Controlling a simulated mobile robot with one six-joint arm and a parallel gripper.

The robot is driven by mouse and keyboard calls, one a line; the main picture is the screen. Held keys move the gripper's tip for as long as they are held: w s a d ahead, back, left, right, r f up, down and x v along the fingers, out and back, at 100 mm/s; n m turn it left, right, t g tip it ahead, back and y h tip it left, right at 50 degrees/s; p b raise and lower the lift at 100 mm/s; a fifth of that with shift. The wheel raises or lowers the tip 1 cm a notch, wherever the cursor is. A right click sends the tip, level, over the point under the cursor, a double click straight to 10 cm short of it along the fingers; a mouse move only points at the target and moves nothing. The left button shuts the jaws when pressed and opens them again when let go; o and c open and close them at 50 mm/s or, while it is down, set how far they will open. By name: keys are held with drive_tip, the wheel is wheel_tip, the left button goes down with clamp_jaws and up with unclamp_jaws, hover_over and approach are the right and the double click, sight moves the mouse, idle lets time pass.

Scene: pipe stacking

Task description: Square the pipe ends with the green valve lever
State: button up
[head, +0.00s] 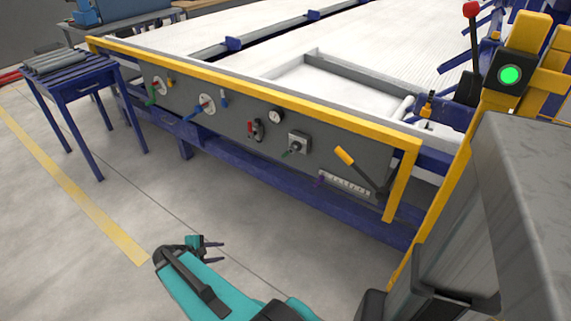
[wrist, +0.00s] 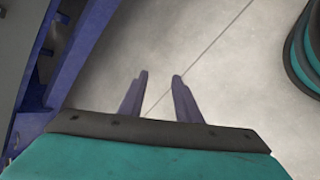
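A green valve lever (head: 151,98) hangs from a round pale plate near the left end of the grey control panel (head: 232,122). A smaller green handle (head: 287,152) sticks out of a grey box right of the panel's middle. My gripper (head: 219,251) is low over the floor in front of the panel, well apart from both handles. In the wrist view my gripper (wrist: 160,76) has its two fingers apart with nothing between them and bare floor beyond. Neither green handle shows in the wrist view.
A blue lever (head: 197,108), a red handle (head: 250,128), a gauge (head: 275,115) and a yellow-gripped lever (head: 345,157) are also on the panel. A yellow rail (head: 250,91) runs above it. A blue stand (head: 82,83) stands left. The floor before the panel is clear.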

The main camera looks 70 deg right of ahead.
drive_tip(key=s+d+r+n+h+b, duration=0.1)
drive_tip(key=d+r+h+b, duration=0.25)
drive_tip(key=d, duration=0.65)
drive_tip(key=s+d+r+n+h+b, duration=0.1)
drive_tip(key=d+r+h+b, duration=0.2)
drive_tip(key=d, duration=0.6)
drive_tip(key=n+g+h+b, duration=0.2)
drive_tip(key=h+b, duration=0.1)
drive_tip(key=b, duration=0.2)
approach(285, 155)
drive_tip(key=a, duration=0.3)
drive_tip(key=shift+w+r+y, duration=0.1)
drive_tip(key=shift+w+y, duration=0.15)
drive_tip(key=shift+w, duration=0.25)
drive_tip(key=shift+d, duration=0.1)
drive_tip(key=b+x, duration=0.2)
drive_tip(key=x, duration=1.1)
drive_tip(key=shift+d, duration=0.3)
drive_tip(key=shift+c, duration=0.3)
clamp_jaws()
